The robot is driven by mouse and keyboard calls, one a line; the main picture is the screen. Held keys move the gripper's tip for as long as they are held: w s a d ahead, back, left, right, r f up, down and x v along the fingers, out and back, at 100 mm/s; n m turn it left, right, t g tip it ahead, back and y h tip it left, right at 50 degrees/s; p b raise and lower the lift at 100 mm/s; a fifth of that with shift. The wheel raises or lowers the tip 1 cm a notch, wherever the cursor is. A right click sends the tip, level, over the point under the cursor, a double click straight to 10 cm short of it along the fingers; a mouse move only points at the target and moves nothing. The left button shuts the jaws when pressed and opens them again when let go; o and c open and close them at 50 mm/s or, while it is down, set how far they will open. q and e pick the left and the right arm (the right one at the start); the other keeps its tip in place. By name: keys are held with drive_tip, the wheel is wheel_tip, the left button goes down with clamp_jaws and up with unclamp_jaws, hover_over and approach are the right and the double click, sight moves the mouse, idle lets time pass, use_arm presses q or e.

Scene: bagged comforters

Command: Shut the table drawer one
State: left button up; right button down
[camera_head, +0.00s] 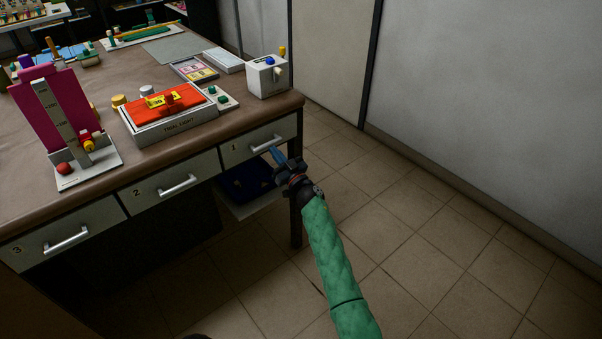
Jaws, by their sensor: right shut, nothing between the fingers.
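Drawer one (240,149), with a grey front marked "1" and a silver bar handle (266,144), is at the right end of the brown-topped table (60,200). Its front looks in line with the fronts of drawer two (150,193) and drawer three (40,244); I cannot make out a gap. My right gripper (277,155) is shut and empty, with its blue fingertips just below the handle; I cannot tell whether they touch the front. The gripper hides the lower right part of the drawer. My left gripper is not in view.
A low shelf or tray (255,208) with a dark blue item (243,183) shows below drawer one. A table leg (296,220) stands beside my right gripper. A white box (268,78) and a red-topped device (168,110) stand on the table. Tiled floor (420,240) to the right is clear.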

drive_tip(key=s+d+p, duration=0.1)
drive_tip(key=s, duration=0.1)
drive_tip(key=s+d+p, duration=0.2)
drive_tip(key=shift+s, duration=0.1)
idle(0.4)
drive_tip(key=b+v, duration=0.2)
drive_tip(key=v, duration=0.5)
drive_tip(key=shift+s+d, duration=0.2)
drive_tip(key=shift+s, duration=0.15)
